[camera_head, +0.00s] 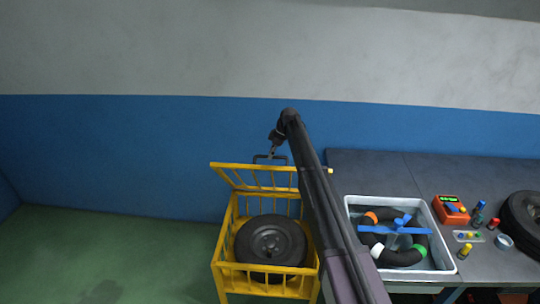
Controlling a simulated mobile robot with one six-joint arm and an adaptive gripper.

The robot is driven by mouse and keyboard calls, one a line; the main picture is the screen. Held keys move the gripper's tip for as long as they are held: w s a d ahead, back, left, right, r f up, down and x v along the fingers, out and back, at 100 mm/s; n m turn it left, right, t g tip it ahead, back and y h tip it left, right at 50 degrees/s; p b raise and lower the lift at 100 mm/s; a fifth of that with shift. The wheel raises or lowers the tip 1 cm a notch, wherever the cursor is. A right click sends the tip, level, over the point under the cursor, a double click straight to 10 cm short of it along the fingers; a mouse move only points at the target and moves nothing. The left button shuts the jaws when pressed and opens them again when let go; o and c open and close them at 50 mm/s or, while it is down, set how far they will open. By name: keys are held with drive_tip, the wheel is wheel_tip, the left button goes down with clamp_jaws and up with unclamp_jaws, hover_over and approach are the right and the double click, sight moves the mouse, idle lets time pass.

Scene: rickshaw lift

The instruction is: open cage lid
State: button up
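A yellow barred cage (228,252) stands on the green floor, with a black tire (270,241) inside. Its yellow lid (238,180) is raised at the back and tilted up from the cage. A dark handle (262,157) shows at the lid's upper edge. My gripper (271,156) is at this handle, at the end of my dark arm. The fingers are too small to tell whether they are shut on the handle. My arm hides the right part of the cage and lid.
A dark table (375,177) stands to the right. It bears a white tub (351,206) with a dark ring and blue fan-shaped piece, an orange meter (451,210), several small items and another tire (522,224). A blue and grey wall is behind; floor at left is clear.

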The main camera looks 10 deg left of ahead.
drive_tip(key=w+d+r+p, duration=0.5)
drive_tip(key=w+r+p, duration=0.5)
drive_tip(key=p, duration=0.1)
drive_tip(key=shift+w+r, duration=0.3)
drive_tip(key=shift+r, duration=0.1)
idle(2.2)
idle(0.4)
drive_tip(key=s+d+f+m+h+b, duration=0.1)
drive_tip(key=s+d+f+m+b, duration=0.5)
drive_tip(key=s+d, duration=0.5)
drive_tip(key=s+d+f+m+t+h+b, duration=0.1)
drive_tip(key=s+d+f+m+b, duration=0.5)
drive_tip(key=s, duration=1.7)
drive_tip(key=s+d+f+m+h+b, duration=0.2)
drive_tip(key=s+d+f+m+b, duration=0.5)
drive_tip(key=s+d, duration=0.9)
wheel_tip(320, 180, down, 4)
drive_tip(key=s+b, duration=0.2)
drive_tip(key=b, duration=0.1)
drive_tip(key=shift+f, duration=0.15)
